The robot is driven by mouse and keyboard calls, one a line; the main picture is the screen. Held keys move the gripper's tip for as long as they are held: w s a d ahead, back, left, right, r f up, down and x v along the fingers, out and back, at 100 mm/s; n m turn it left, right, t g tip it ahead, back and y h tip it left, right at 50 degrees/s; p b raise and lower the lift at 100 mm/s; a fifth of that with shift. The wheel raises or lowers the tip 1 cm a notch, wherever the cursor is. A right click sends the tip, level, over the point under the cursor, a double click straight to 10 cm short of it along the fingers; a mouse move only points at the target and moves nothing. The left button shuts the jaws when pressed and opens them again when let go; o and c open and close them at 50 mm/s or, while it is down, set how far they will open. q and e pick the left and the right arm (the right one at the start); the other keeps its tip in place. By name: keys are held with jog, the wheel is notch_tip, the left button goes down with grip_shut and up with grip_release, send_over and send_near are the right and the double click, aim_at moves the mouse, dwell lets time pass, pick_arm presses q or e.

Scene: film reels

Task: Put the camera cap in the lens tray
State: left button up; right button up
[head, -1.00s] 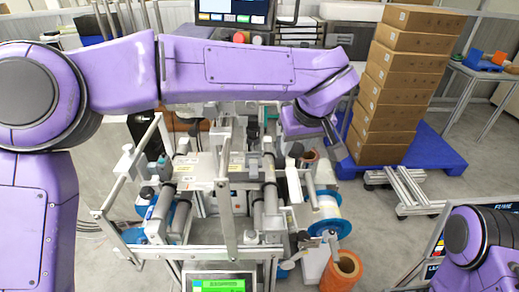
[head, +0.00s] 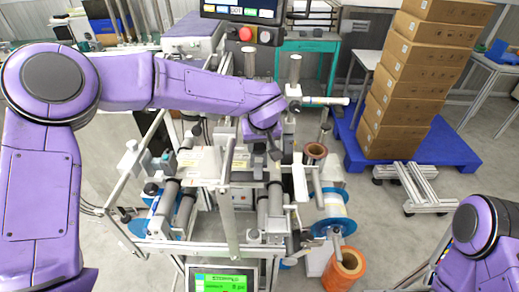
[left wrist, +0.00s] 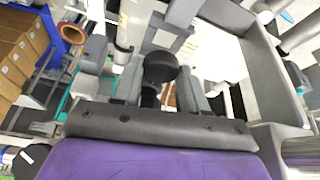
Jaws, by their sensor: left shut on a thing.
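My left gripper (head: 273,148) hangs over the middle of the film-reel machine in the head view, small and partly hidden by its own wrist. In the left wrist view, its two grey fingers (left wrist: 160,84) are shut on a black, round-ended thing (left wrist: 160,66). I cannot tell for sure that this is the camera cap. I can make out no lens tray in either view. My right arm shows at the lower right of the head view, but its gripper is out of the picture.
The machine has upright posts and rollers around my left gripper. An orange roll (head: 346,268) and a blue-edged reel (head: 334,228) sit on its right side. A screen (head: 222,279) is at its front. Stacked cartons (head: 412,85) stand on a blue pallet (head: 448,150) at the right.

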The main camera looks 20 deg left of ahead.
aim_at(259, 150)
pick_arm(q)
jog(key=f, duration=0.2)
jog(key=shift+s+f, duration=0.25)
jog(key=shift+f, duration=0.05)
jog(key=shift+w+f, duration=0.2)
jog(key=o, duration=1)
jog(key=shift+s, duration=0.1)
jog(key=v, duration=1.2)
jog(key=shift+r+b, duration=0.1)
jog(key=shift+b, duration=0.3)
